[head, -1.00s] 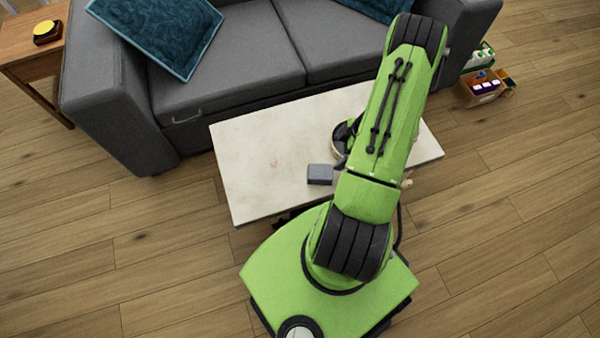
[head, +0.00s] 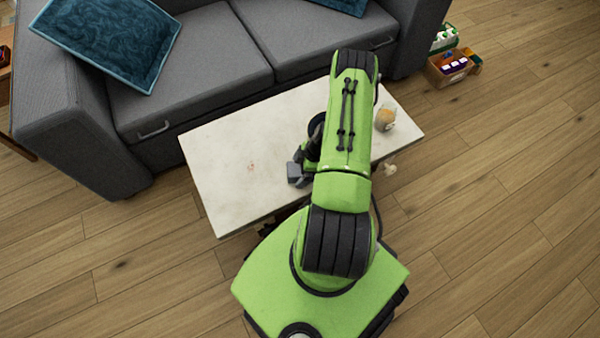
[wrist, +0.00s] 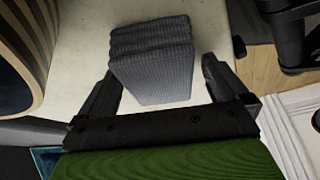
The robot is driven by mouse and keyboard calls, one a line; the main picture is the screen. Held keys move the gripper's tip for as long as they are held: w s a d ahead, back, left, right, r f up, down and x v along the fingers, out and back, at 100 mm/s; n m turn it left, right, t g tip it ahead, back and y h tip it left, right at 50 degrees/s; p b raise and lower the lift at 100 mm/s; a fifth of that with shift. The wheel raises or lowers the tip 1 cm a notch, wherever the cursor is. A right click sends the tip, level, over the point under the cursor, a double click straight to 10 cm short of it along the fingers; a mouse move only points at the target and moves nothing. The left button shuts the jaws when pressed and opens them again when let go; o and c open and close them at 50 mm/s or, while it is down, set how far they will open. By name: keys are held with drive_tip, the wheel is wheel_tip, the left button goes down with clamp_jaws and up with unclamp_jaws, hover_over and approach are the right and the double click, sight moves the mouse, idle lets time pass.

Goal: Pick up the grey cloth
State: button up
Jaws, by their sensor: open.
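The grey cloth (wrist: 152,62) is a folded, ribbed stack on the pale table. In the wrist view it lies between my open gripper's two dark fingers (wrist: 160,70), with a gap on the right and little or none on the left. I cannot tell how far the fingers reach down beside it. In the head view a small grey block, which looks like the cloth (head: 294,172), sits on the table just left of my arm. Dark parts of my gripper show close beside it; the fingertips are hidden there.
A striped round container (wrist: 22,50) stands close on the left in the wrist view. A jar (head: 385,118) stands at the table's right end. The table's left half (head: 235,165) is mostly clear. A grey sofa (head: 200,70) runs behind it.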

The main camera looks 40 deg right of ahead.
drive_tip(key=shift+r, duration=0.1)
drive_tip(key=shift+c, duration=0.3)
drive_tip(key=c, duration=1)
wheel_tip(320, 180, up, 10)
drive_tip(key=p, duration=0.4)
